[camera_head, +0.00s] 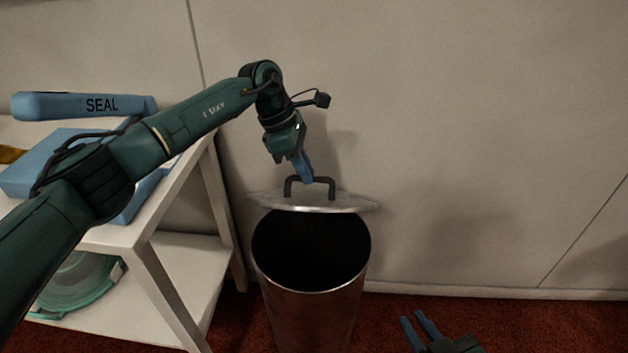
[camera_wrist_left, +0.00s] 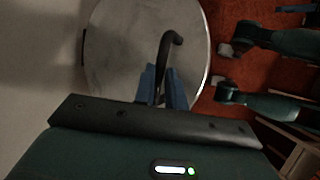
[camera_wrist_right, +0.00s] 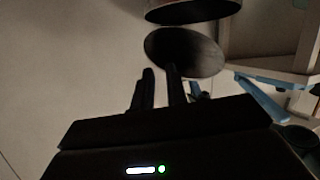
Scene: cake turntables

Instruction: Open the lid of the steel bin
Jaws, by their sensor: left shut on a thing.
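The steel bin (camera_head: 312,310) stands on the red floor against the wall, its dark inside open to view. Its round steel lid (camera_head: 350,201) is tilted up at the back of the rim, clear of most of the mouth. My left gripper (camera_head: 306,179) is shut on the dark lid handle (camera_head: 332,184). In the left wrist view the blue fingers (camera_wrist_left: 162,85) close on the handle (camera_wrist_left: 168,48) above the lid face (camera_wrist_left: 120,50). My right gripper (camera_head: 413,328) is low at the right of the bin, its fingers apart and empty. The right wrist view shows the lid (camera_wrist_right: 185,52) beyond its fingers (camera_wrist_right: 160,92).
The pale wall (camera_head: 480,130) is close behind the bin. The floor at the right is clear.

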